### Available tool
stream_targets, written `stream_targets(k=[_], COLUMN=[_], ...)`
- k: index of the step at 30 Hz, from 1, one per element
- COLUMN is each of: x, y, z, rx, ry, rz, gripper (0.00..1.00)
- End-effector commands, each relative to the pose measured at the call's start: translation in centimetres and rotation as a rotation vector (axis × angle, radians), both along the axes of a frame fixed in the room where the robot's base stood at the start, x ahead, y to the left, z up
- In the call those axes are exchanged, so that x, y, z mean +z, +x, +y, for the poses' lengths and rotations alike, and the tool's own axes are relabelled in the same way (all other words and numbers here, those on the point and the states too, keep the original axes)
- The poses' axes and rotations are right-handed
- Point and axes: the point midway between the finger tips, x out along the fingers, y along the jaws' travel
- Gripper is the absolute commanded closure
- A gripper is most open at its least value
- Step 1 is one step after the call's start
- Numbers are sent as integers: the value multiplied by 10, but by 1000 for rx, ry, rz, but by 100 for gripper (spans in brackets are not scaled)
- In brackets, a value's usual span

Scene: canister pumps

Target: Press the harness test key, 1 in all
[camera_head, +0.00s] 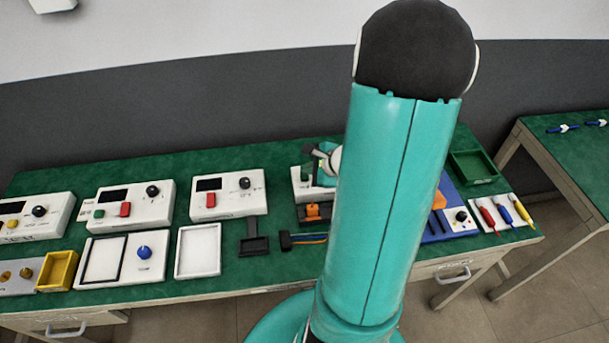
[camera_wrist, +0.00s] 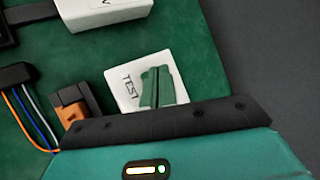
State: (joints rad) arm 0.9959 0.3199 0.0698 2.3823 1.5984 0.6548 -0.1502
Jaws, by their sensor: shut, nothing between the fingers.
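The white harness test plate, marked TEST (camera_wrist: 127,85), lies on the green bench mat in the wrist view. My gripper (camera_wrist: 155,77) shows there as two green fingers shut together over the plate, with nothing between them. The test key itself cannot be made out; the fingers cover the part of the plate beside the lettering. Whether the fingertips touch it cannot be told. In the head view my gripper (camera_head: 307,175) is at the white unit left of my arm, largely small and partly hidden.
An orange connector (camera_head: 313,212) in a dark holder sits in front of the white unit. A black plug with coloured wires (camera_head: 305,240) lies nearby. White control boxes (camera_head: 228,194) stand to the left. Screwdrivers (camera_head: 505,214) and a green tray (camera_head: 472,167) lie to the right.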

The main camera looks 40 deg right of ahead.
Motion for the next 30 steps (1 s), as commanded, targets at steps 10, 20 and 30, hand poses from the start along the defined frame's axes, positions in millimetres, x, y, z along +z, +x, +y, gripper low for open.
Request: stream_targets(k=[10, 20, 30], x=[-3, -6, -10], y=[0, 0, 0], z=[0, 0, 0], rx=[1, -1, 0], ry=[-1, 1, 0], rz=[0, 0, 0], gripper=[100, 100, 100])
